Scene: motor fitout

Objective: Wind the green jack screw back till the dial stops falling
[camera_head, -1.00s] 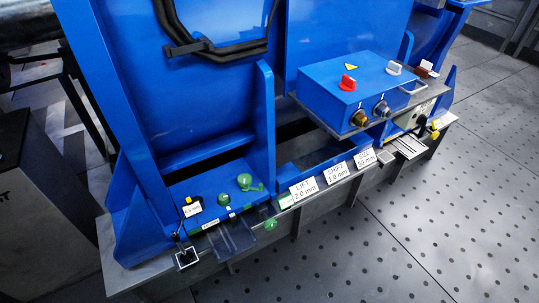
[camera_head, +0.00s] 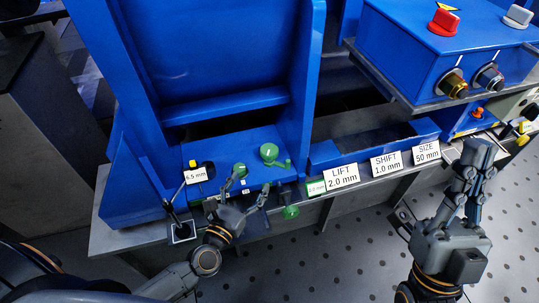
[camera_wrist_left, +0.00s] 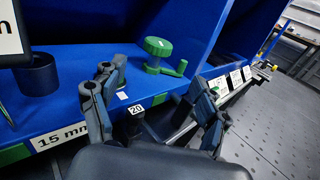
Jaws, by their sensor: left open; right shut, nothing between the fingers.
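A green round knob (camera_head: 268,152) with a small green handle sits on the blue ledge; it also shows in the left wrist view (camera_wrist_left: 158,46). Another green knob (camera_head: 290,212) hangs at the ledge's front edge. I cannot tell which one is the jack screw. A white readout card (camera_head: 196,175), apparently "6.5 mm", stands by a black gauge at the left. My left gripper (camera_head: 251,181) is open over the front of the ledge, left of the front knob. In the left wrist view its fingers (camera_wrist_left: 155,98) straddle a "20" label. My right gripper (camera_head: 476,168) is shut and empty.
White cards (camera_head: 342,176) read LIFT 2.0 mm, SHIFT 1.0 mm and SIZE 50 mm. A blue control box (camera_head: 412,50) with red and grey knobs overhangs at the upper right. Blue upright plates flank the ledge. Perforated floor (camera_head: 340,260) is clear in front.

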